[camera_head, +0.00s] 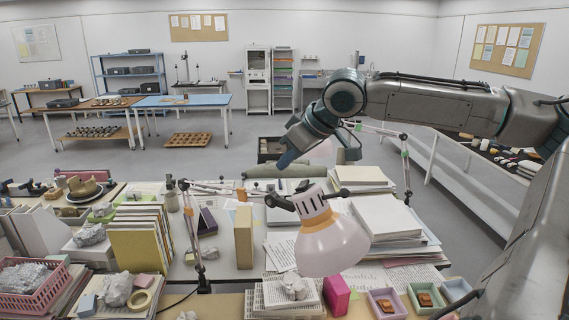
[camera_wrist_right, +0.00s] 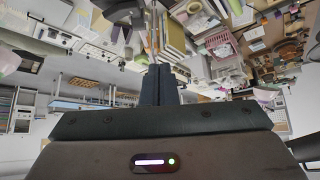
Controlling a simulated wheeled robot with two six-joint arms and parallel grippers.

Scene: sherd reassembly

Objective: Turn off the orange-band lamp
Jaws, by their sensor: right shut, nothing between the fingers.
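A desk lamp with a pale pinkish-white shade (camera_head: 331,243) hangs over the front of the cluttered desk, its jointed arm coming from the left. A second lamp stands at the right, with its post (camera_head: 408,180) on the desk; its pale shade (camera_head: 323,152) is partly hidden behind my right arm. My left gripper is out of view.
Paper stacks (camera_head: 385,215), yellow folders (camera_head: 140,245) and an upright tan book (camera_head: 243,237) crowd the desk. A pink basket (camera_head: 35,290) stands at front left. Small trays (camera_head: 425,297) and a magenta box (camera_head: 336,295) lie at front right. Open floor lies behind.

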